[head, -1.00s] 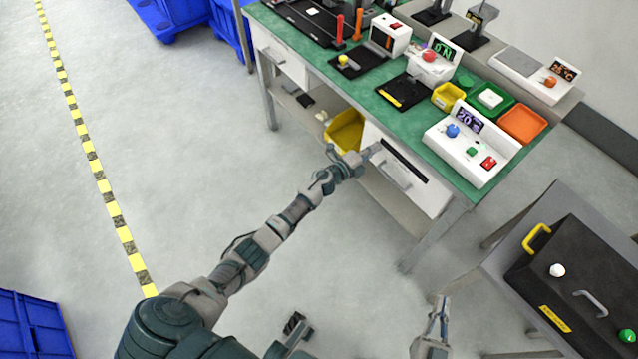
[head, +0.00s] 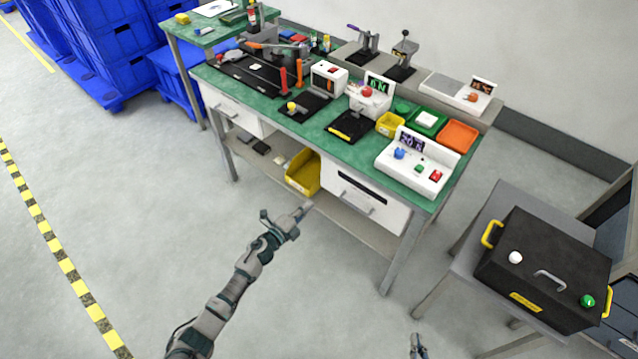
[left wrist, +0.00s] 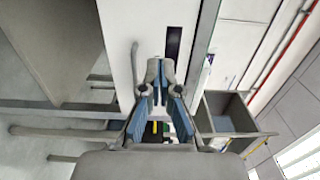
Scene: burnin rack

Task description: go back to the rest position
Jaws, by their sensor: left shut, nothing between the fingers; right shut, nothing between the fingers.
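My left gripper (head: 303,210) is in front of the workbench, near the white drawer front (head: 366,199) below the bench top, apart from it in the head view. Its fingers are shut and empty, as the left wrist view (left wrist: 158,84) shows. My right gripper (head: 418,345) shows only at the bottom edge of the head view, low over the floor. It is shut with nothing in it, and the rest of that arm is out of view.
The green workbench (head: 310,132) carries several devices and bins. A yellow bin (head: 303,172) sits on its lower shelf. A black case (head: 545,262) stands on a grey table at the right. Blue crates (head: 105,48) are stacked at the back left. The floor at left is clear.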

